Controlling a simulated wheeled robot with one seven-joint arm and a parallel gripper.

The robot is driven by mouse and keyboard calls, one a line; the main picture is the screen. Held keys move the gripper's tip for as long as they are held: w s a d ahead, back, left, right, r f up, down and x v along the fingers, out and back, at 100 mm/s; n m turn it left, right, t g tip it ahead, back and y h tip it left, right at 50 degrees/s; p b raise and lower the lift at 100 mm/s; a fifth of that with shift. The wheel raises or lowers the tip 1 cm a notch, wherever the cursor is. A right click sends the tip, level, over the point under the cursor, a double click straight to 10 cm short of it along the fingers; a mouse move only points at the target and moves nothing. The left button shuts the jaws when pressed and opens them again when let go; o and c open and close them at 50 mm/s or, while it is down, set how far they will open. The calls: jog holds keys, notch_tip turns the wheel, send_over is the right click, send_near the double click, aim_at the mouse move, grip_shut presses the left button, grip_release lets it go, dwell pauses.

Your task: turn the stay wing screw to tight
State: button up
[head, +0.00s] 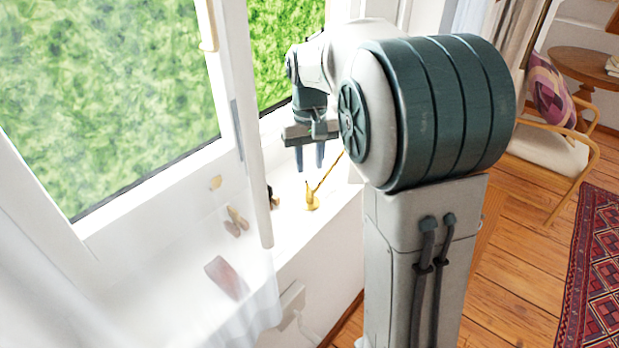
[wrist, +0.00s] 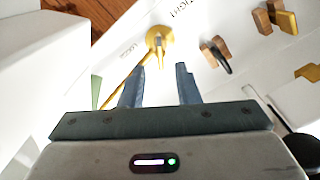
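The brass stay wing screw (head: 311,200) stands on a round brass base on the white window sill, with a thin brass rod (head: 328,172) rising from beside it. In the wrist view the wing screw (wrist: 159,45) lies just beyond the fingertips, about midway between them, its wing appearing as a narrow upright piece. Lettering on the sill beside it reads LOOSE (wrist: 128,53) and TIGHT (wrist: 184,8). My gripper (head: 310,170) points down above the screw, open and empty. Its fingers (wrist: 159,67) are apart and do not visibly touch the screw.
The open window frame (head: 235,90) and sheer curtain (head: 180,270) are left of my gripper. Small wood, brass and black pieces (wrist: 216,53) sit on the sill beside the screw. A chair (head: 550,145) and red rug (head: 595,270) are at the right, apart from the sill.

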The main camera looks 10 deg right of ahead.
aim_at(310, 183)
notch_tip(310, 183, down, 6)
jog(key=shift+r, duration=0.1)
grip_shut()
